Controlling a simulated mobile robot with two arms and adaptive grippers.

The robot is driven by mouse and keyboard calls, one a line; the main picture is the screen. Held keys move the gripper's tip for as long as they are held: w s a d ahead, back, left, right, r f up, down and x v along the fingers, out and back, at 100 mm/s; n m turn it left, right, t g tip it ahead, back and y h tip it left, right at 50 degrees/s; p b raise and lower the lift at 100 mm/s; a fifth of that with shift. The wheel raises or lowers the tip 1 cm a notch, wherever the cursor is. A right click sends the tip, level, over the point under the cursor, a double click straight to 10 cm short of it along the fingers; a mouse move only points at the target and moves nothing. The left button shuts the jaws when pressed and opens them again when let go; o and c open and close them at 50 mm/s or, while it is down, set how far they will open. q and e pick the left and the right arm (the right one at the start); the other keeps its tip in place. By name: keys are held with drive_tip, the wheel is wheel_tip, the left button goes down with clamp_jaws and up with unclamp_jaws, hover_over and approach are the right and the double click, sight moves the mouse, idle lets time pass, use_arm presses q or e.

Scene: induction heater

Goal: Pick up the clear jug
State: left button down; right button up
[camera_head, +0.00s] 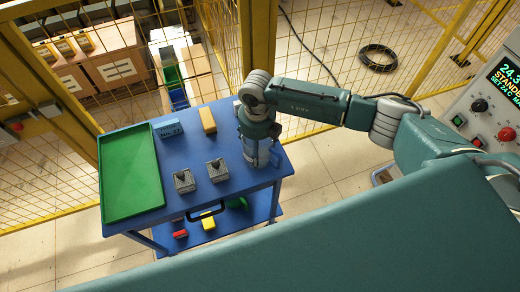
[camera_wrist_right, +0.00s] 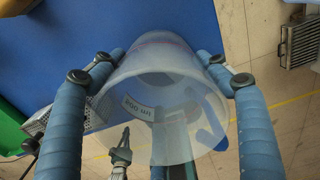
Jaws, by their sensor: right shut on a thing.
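The clear jug (camera_wrist_right: 160,80) is a translucent, wide-mouthed vessel with a small printed label, in the middle of the right wrist view. My right gripper (camera_wrist_right: 158,58) has its two blue fingers on opposite sides of the jug and is shut on it. In the head view the right gripper (camera_head: 259,140) points down over the right end of the blue cart, and the jug (camera_head: 262,160) shows only partly below it. I cannot tell whether the jug touches the cart top. My left gripper is not in view.
The blue cart (camera_head: 240,189) carries a green tray (camera_head: 131,175), a blue box (camera_head: 168,130), a yellow block (camera_head: 208,120) and two small grey metal blocks (camera_head: 218,170) left of the jug. Yellow mesh fencing stands behind. A control panel (camera_head: 495,100) is at the right.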

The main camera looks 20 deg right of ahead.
drive_tip(key=shift+w+r, duration=0.1)
drive_tip(key=shift+r, duration=0.45)
wheel_tip(320, 180, up, 19)
drive_tip(key=b, duration=0.5)
drive_tip(key=shift+s+d+n, duration=0.7)
drive_tip(key=shift+s+n, duration=1.6)
drive_tip(key=shift+n, duration=3.5)
drive_tip(key=shift+s+d+n, duration=0.65)
drive_tip(key=shift+s+n, duration=1.6)
drive_tip(key=shift+n, duration=3.55)
drive_tip(key=shift+s+d+n, duration=0.7)
drive_tip(key=shift+s+n, duration=1.6)
drive_tip(key=shift+n, duration=3.5)
